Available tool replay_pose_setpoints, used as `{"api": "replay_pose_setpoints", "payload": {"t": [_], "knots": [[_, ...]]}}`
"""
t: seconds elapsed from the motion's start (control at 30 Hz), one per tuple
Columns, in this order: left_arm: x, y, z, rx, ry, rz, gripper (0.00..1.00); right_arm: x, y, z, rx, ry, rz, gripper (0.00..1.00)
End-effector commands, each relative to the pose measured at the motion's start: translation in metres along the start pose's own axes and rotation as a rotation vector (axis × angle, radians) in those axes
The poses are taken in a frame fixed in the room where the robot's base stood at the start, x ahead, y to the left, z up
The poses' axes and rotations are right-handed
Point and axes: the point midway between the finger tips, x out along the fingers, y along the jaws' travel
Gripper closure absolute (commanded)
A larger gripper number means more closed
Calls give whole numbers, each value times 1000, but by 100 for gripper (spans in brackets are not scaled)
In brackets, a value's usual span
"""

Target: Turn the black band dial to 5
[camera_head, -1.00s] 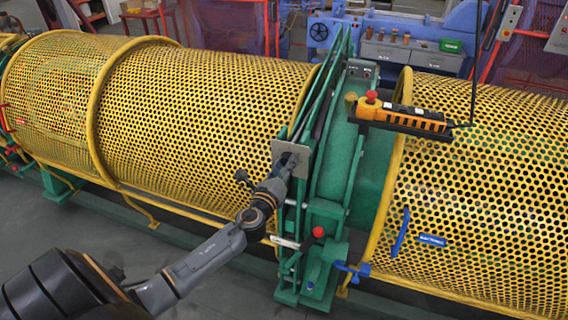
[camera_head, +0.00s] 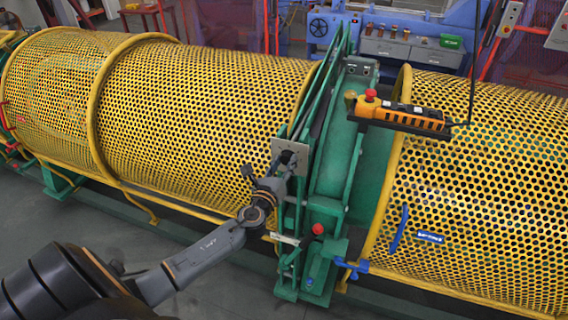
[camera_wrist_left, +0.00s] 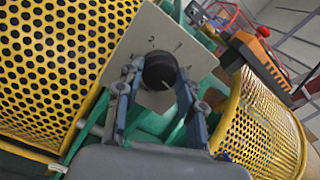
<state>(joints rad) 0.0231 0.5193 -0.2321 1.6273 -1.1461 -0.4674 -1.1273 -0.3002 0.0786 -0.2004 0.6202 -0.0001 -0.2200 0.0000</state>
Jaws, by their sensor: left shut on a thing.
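The black band dial (camera_wrist_left: 160,70) is a round black knob with a light pointer line, on a pale square plate (camera_wrist_left: 125,48) with small dark marks around it. In the left wrist view my left gripper (camera_wrist_left: 158,82) is shut on the dial, one finger on each side. The pointer line lies toward the lower right of the picture; the numerals are too small to read. In the head view my left gripper (camera_head: 284,162) is at the plate (camera_head: 297,153) on the green frame, and it hides the dial. My right gripper is not in view.
Yellow perforated guards (camera_head: 200,120) stand left and right of the green frame (camera_head: 340,150). An orange pendant (camera_head: 405,115) with a red button hangs at the upper right. A red button (camera_head: 318,229) and blue handle (camera_head: 355,268) are below the plate.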

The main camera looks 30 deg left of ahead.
Motion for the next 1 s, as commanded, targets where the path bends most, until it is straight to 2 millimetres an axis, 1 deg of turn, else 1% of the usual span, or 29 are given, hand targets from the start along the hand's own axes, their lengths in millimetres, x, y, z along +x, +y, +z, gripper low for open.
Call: {"api": "replay_pose_setpoints", "payload": {"t": [0.03, 0.07, 0.1, 0.17, 0.43, 0.57, 0.67, 1.0], "knots": [[-1, 0, -2, 0, 4, 1, 94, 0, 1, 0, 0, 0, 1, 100], [-1, 0, -2, 0, 4, 1, 60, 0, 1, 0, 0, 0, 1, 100], [-1, 0, -2, 0, 4, 1, 52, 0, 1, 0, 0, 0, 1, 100], [-1, 0, -2, -1, 4, 1, 40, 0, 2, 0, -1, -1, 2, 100], [0, 0, -1, -1, 2, 0, 39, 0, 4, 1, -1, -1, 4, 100], [-6, 0, -1, -1, 2, 1, 39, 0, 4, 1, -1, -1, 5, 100], [-20, 1, -2, 0, 4, 0, 39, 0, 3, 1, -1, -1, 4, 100], [-92, 0, -2, -1, 5, 1, 39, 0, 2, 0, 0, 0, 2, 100]]}}
